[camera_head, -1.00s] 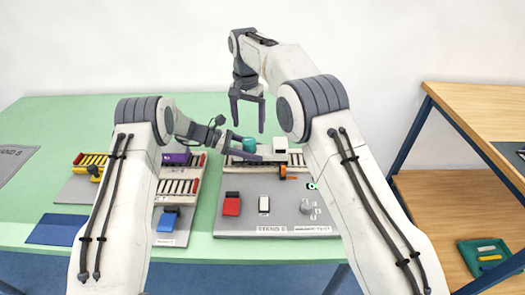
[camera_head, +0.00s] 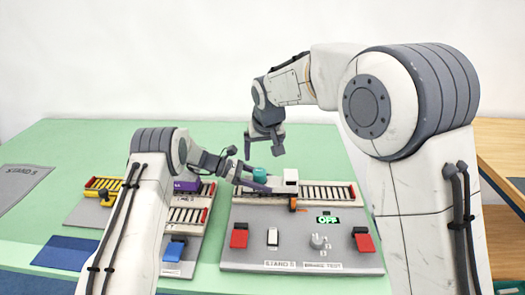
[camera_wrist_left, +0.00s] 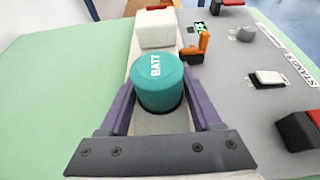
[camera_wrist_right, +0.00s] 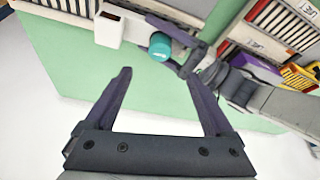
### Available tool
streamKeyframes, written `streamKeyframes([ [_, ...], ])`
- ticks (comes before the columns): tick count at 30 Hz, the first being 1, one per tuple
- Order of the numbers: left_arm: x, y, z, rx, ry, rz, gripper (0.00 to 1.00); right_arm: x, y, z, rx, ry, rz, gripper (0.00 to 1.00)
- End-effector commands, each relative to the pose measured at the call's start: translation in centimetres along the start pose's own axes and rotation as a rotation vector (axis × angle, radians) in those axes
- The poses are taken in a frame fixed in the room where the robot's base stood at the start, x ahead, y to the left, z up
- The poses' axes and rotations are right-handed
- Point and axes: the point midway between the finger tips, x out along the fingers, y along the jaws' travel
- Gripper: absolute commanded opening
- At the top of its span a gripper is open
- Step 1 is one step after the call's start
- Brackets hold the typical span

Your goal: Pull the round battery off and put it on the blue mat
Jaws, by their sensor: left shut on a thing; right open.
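The round battery (camera_head: 260,174) is a teal cylinder marked BATT. It stands beside a white block (camera_head: 291,177) on the rail strip of the grey stand. In the left wrist view the battery (camera_wrist_left: 158,82) is between the purple fingers of my left gripper (camera_wrist_left: 160,100), which is shut on it. A small gap to the white block (camera_wrist_left: 154,28) cannot be judged clearly. My right gripper (camera_head: 265,148) is open and empty, above and behind the battery. The blue mat (camera_head: 65,253) lies empty at the front left of the green table.
The stand carries an orange lever (camera_head: 293,204), red blocks (camera_head: 239,238), a white switch, a grey knob and a green display reading OFF (camera_head: 327,219). A neighbouring stand with a purple block (camera_head: 187,185), a blue block (camera_head: 174,251) and a yellow cart (camera_head: 103,187) lies between battery and mat.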

Motion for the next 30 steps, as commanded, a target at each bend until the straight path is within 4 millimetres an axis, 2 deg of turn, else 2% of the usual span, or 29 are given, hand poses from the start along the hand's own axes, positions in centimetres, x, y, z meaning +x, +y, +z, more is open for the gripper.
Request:
streamKeyframes([
  [5, 0.0, 0.0, 0.1, 0.001, -0.002, 0.001, 0.0, 2.7, 0.1, 0.1, 0.001, -0.004, 0.001, 0.88],
  [12, 0.0, 0.0, 0.1, 0.002, -0.002, 0.001, 0.0, 7.4, 0.1, 0.1, 0.003, -0.006, 0.002, 0.88],
  [18, 0.0, 0.0, 0.1, 0.001, -0.002, 0.001, 0.0, 10.2, 0.1, 0.1, 0.003, -0.003, 0.001, 0.88],
  [24, 0.0, 0.0, 0.1, 0.002, -0.002, 0.001, 0.0, 11.4, 0.1, 0.0, 0.003, -0.002, 0.001, 0.88],
  [30, 0.0, 0.0, 0.1, 0.002, -0.002, 0.001, 0.0, 11.5, 0.1, 0.0, 0.003, -0.001, 0.001, 0.88],
])
